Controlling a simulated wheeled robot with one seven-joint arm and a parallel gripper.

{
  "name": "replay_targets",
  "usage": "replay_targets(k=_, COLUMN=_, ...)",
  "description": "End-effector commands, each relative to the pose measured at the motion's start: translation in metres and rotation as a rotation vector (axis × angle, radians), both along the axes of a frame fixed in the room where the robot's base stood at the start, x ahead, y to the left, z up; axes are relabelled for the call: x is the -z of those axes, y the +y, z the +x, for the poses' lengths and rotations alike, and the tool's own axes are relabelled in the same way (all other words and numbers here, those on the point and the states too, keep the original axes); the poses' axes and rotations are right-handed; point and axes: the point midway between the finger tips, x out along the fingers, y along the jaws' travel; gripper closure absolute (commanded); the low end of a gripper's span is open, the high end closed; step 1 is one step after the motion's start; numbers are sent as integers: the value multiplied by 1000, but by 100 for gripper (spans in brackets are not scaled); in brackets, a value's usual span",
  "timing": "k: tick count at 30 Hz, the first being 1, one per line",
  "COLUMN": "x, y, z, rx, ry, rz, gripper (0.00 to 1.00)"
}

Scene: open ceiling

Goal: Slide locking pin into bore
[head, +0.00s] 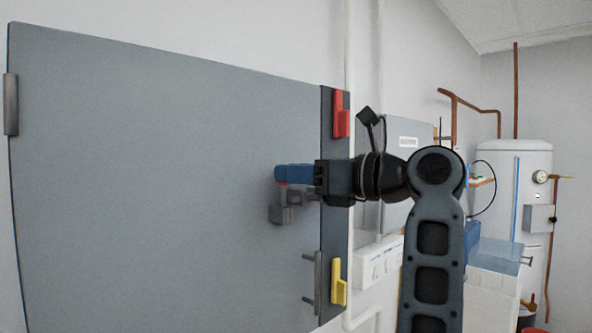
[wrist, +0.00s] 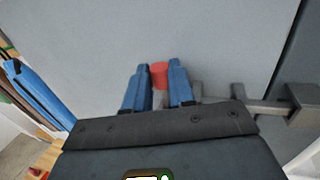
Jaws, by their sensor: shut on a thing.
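The locking pin's red end (wrist: 159,76) sits between the blue fingers of my gripper (wrist: 160,70), which are shut on it. In the head view my gripper (head: 294,174) is beside the large grey door panel, near its right edge, and only a sliver of red shows under the fingers. A grey bracket (head: 290,197) with a block sits on the panel just below the fingers. Its grey parts also show in the wrist view (wrist: 216,90), behind and right of the fingers. The bore itself cannot be made out, nor whether the pin is in it.
The grey panel (head: 150,170) fills the left. Red (head: 341,115) and yellow (head: 339,282) latch-like pieces are on its dark right edge strip, with a grey handle (head: 317,282) low near it. A white tank (head: 515,195) and copper pipes stand at the far right.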

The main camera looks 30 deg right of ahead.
Motion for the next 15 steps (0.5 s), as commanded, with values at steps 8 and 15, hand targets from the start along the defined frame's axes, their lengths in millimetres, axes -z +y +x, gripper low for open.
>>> replay_targets(k=8, x=6, y=0, z=0, rx=0, ry=0, rz=0, gripper=100)
replay_targets(k=15, x=12, y=0, z=0, rx=0, ry=0, rz=0, gripper=100)
